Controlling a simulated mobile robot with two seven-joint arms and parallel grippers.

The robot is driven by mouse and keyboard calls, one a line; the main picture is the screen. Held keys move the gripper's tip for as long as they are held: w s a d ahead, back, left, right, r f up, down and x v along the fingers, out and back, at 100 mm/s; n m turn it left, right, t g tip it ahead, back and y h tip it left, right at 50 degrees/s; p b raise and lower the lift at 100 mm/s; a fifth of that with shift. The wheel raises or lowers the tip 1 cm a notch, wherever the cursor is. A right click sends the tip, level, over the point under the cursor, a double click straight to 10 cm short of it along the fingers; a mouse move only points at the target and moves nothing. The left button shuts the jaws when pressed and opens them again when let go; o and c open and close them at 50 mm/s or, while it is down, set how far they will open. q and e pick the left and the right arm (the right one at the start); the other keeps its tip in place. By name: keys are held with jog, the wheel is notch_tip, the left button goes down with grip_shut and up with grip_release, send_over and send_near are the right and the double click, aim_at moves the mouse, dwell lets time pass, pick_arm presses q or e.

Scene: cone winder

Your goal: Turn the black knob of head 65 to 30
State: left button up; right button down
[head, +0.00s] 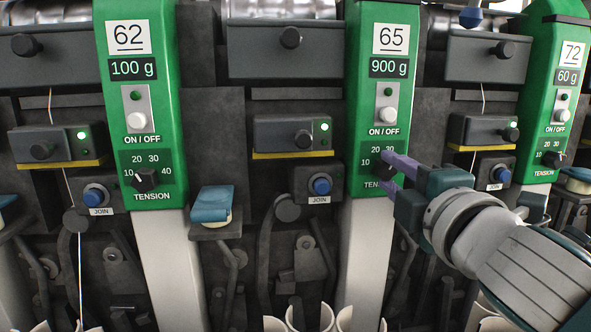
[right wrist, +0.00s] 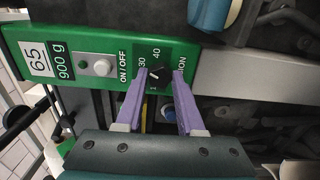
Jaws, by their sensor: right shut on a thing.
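Head 65 is the green column (head: 378,100) in the middle right of the head view, with a 65 label and a 900 g display. Its black knob (right wrist: 158,77) sits on the tension scale. My right gripper (head: 387,171) reaches in from the right, its purple fingers on either side of that knob. In the right wrist view the fingertips (right wrist: 160,80) are shut on the knob, and 30 and 40 show beside it. The fingers hide part of the scale, and I cannot read clearly where the pointer stands. My left gripper is not in view.
Head 62 (head: 135,95) stands to the left and head 72 (head: 562,90) to the right, each with its own tension knob. A blue JOIN button (head: 321,186) is just left of head 65's scale. White cones (head: 305,318) stand along the bottom.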

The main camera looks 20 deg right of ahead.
jog(key=c, duration=0.5)
grip_release()
jog(key=v, duration=1)
jog(key=shift+b, duration=0.3)
jog(key=shift+w, duration=0.1)
